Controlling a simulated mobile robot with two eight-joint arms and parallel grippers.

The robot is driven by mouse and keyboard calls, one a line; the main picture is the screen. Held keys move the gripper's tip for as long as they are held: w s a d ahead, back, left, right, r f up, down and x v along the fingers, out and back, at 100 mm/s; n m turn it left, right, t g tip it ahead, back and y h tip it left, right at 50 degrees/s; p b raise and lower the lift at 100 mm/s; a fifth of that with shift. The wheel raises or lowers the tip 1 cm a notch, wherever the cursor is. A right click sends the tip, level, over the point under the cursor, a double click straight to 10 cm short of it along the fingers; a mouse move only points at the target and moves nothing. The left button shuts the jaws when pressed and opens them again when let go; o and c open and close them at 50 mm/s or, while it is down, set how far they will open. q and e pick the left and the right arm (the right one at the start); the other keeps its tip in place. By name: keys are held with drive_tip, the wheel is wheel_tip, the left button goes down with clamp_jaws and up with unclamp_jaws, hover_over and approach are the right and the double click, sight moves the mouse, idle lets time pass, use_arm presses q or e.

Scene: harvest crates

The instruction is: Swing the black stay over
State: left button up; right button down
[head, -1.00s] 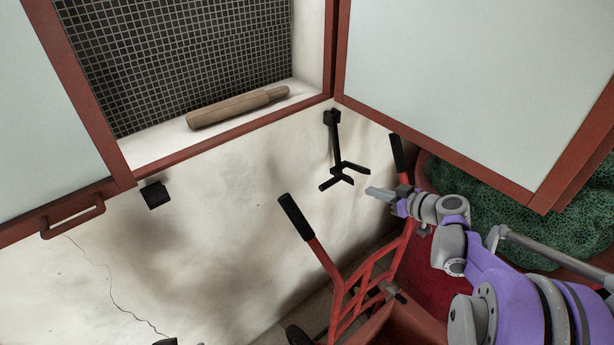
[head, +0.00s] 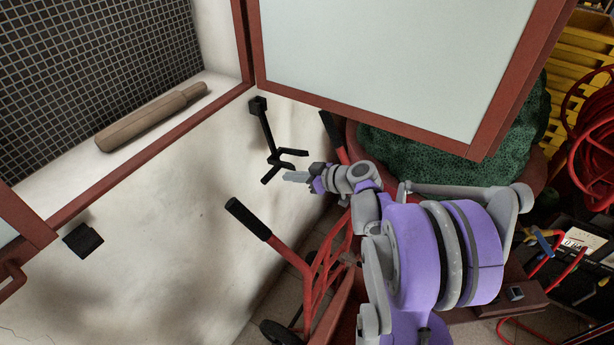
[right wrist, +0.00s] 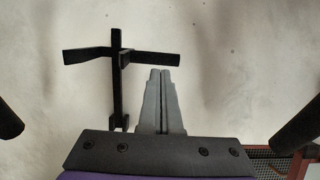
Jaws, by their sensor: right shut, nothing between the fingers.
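The black stay (head: 267,133) hangs from a small bracket on the white wall just below the window frame, slanting slightly, with a forked lower end. In the right wrist view the stay (right wrist: 117,85) stands left of my fingers, its prongs spreading left and right. My right gripper (head: 286,176) is shut and empty, its tips close beside the fork in the head view. In the wrist view its fingertips (right wrist: 160,73) lie just below the right prong; I cannot tell whether they touch. The red-framed shutter (head: 390,60) stands swung out at the upper right. My left gripper is out of view.
A red hand truck (head: 318,275) with black grips stands below my right gripper. A rolling pin (head: 150,118) lies on the window sill. A black block (head: 83,240) is on the wall at left. Green netting (head: 460,155) and yellow crates (head: 580,55) are at right.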

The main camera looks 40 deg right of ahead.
sight(270, 177)
drive_tip(key=x, duration=0.4)
drive_tip(key=shift+w+a+f, duration=0.1)
drive_tip(key=shift+w+a, duration=0.05)
drive_tip(key=shift+w, duration=0.15)
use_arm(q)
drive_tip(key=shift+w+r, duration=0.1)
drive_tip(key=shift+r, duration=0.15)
use_arm(e)
drive_tip(key=shift+w+a+f, duration=0.1)
drive_tip(key=shift+w+f, duration=0.05)
drive_tip(key=shift+f, duration=0.1)
drive_tip(key=x, duration=0.2)
drive_tip(key=b+x, duration=0.1)
drive_tip(key=x, duration=0.1)
drive_tip(key=shift+f, duration=0.35)
drive_tip(key=shift+r, duration=0.1)
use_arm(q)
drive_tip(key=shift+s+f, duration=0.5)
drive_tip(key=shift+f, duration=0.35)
